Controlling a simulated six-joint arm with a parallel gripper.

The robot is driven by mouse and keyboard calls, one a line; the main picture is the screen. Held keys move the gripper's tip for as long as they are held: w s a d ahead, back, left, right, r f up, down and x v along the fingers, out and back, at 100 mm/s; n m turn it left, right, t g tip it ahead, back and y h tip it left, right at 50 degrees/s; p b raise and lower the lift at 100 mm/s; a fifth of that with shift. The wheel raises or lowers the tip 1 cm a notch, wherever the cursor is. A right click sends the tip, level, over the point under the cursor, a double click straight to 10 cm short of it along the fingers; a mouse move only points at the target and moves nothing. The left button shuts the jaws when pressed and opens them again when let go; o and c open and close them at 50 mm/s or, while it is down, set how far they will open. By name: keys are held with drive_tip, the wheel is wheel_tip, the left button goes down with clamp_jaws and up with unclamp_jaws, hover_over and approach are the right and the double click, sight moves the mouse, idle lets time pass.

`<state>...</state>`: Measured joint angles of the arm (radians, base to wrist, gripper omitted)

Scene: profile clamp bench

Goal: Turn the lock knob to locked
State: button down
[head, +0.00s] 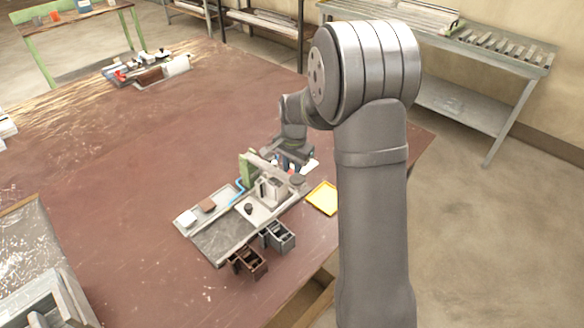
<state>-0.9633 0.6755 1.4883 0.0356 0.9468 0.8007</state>
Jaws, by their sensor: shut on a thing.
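The clamp fixture is on the brown bench, with a grey base plate (222,240), a green upright (247,170) and a pale clamp block (271,190). A small black knob (248,208) stands on its front part, and a dark round knob (297,179) shows at its right end. The view does not show clearly which is the lock knob, or its setting. My gripper (292,164) is low at the back right of the fixture, partly hidden behind it. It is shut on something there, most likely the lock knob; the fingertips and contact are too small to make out.
A yellow tray (322,198) lies right of the fixture. A brown bin (248,262) and a grey bin (279,237) stand in front. A white block (188,218) and a brown block (207,205) sit at its left.

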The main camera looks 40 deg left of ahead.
drive_tip(key=c, duration=1.2)
unclamp_jaws()
wheel_tip(320, 180, up, 18)
drive_tip(key=shift+d+f, duration=0.25)
drive_tip(key=shift+d, duration=0.15)
drive_tip(key=f, duration=1.7)
drive_tip(key=shift+a+f, duration=0.25)
drive_tip(key=shift+a, duration=0.15)
